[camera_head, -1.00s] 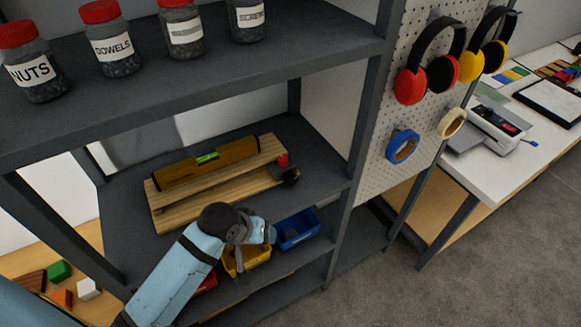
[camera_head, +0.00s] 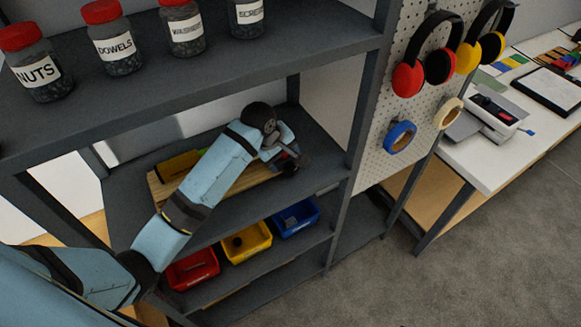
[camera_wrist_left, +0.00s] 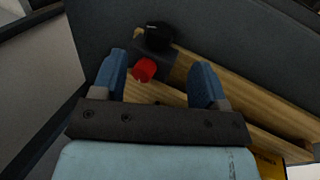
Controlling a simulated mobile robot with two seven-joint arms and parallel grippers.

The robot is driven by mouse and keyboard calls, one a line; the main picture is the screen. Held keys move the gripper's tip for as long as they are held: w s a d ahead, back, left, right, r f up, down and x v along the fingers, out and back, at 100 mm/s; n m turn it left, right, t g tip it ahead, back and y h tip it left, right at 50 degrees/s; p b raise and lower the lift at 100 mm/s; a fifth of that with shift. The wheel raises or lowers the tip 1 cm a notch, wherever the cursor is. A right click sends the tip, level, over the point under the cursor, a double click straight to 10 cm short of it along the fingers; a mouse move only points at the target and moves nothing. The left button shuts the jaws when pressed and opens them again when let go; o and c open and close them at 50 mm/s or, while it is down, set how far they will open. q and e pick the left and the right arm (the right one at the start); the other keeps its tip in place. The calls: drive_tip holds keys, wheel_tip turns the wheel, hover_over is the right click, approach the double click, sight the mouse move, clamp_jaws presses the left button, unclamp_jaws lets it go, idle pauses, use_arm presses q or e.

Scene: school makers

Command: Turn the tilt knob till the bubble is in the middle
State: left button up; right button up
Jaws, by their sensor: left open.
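My right gripper is not in view.
Red (camera_head: 193,269), yellow (camera_head: 248,243) and blue (camera_head: 297,218) bins stand on the shelf below. Labelled jars (camera_head: 118,45) stand on the shelf above. A shelf post (camera_head: 362,110) and pegboard (camera_head: 425,90) with ear defenders and tape rolls are to the right.

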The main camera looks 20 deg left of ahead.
sight(290, 168)
use_arm(q)
drive_tip(key=x, duration=0.7)
drive_tip(key=shift+w+f+p, duration=0.1)
drive_tip(key=shift+f+p, duration=0.1)
drive_tip(key=shift+p, duration=0.1)
drive_tip(key=shift+d, duration=0.1)
drive_tip(key=c, duration=0.9)
